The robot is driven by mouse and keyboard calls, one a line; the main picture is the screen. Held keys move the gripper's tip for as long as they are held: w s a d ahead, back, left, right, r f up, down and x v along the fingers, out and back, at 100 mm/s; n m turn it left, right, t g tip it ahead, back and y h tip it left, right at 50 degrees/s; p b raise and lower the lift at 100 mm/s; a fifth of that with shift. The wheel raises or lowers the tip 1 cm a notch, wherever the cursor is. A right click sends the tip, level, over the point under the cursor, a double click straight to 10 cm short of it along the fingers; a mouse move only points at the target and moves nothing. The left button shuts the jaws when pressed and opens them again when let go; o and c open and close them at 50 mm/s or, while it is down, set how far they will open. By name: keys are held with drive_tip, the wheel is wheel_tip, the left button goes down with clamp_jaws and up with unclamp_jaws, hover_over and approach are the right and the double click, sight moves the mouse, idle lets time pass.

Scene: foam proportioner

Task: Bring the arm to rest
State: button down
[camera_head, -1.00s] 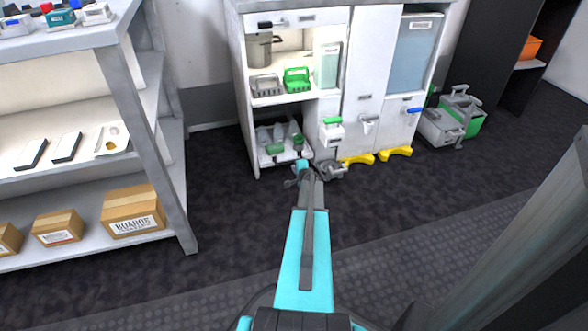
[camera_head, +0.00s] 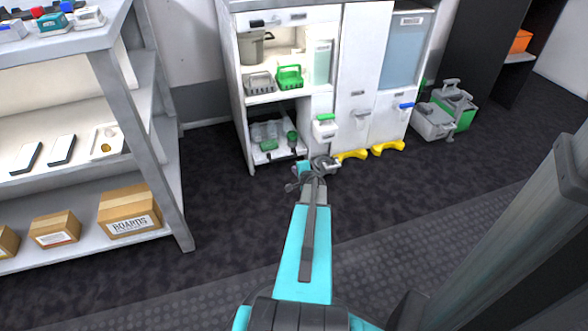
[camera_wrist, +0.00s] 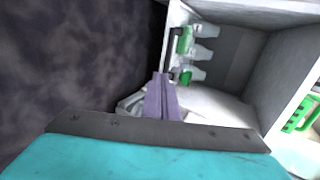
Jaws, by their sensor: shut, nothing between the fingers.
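My arm reaches forward from the bottom of the head view, with teal links. My gripper (camera_head: 328,164) is at the far end of the arm, in front of the lower part of the white cabinet (camera_head: 361,66); it is small there. In the wrist view my gripper (camera_wrist: 162,76) shows as two narrow grey-purple fingers lying together, shut and empty. Past the fingertips is the cabinet's low open compartment, with clear bottles with green parts (camera_wrist: 196,52). The fingers appear apart from the bottles.
A grey shelf unit (camera_head: 178,215) with boxes stands at the left. A green and grey case (camera_head: 445,112) sits on the floor right of the cabinet. The dark floor between shelf and cabinet is clear.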

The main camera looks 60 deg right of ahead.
drive_tip(key=shift+a+r, duration=0.15)
drive_tip(key=shift+a, duration=0.05)
idle(0.5)
drive_tip(key=w+a+r+n+y+p, duration=0.1)
drive_tip(key=w+a+n+y+p, duration=0.25)
drive_tip(key=a, duration=0.75)
drive_tip(key=w+a+r+n+y+p, duration=0.1)
drive_tip(key=w+a+n+y+p, duration=0.3)
drive_tip(key=a, duration=0.7)
drive_tip(key=w+a+r+n+y+p, duration=0.15)
drive_tip(key=w+a+p, duration=0.35)
drive_tip(key=a, duration=0.6)
drive_tip(key=s+a+n+g+y+p, duration=0.1)
drive_tip(key=a+n+g+y+p, duration=0.3)
drive_tip(key=a, duration=0.9)
drive_tip(key=s+a+r+n+g+h+p, duration=0.1)
drive_tip(key=s+a+r+n+g+p, duration=0.35)
drive_tip(key=a, duration=0.45)
drive_tip(key=s+a+r+n+g+p, duration=0.1)
drive_tip(key=s+a+n+p, duration=0.2)
drive_tip(key=s+a+p, duration=0.35)
drive_tip(key=s+a+r+n+g+h+p, duration=0.2)
drive_tip(key=s+a+r+p, duration=0.1)
drive_tip(key=s, duration=0.4)
drive_tip(key=s+a+r+n+g+h+p, duration=0.2)
drive_tip(key=s+a+r+n+g+p, duration=0.1)
drive_tip(key=s+r, duration=0.3)
drive_tip(key=shift+s+a+r+n+p, duration=0.2)
drive_tip(key=shift+s+r+n+p, duration=0.2)
drive_tip(key=shift+s, duration=0.85)
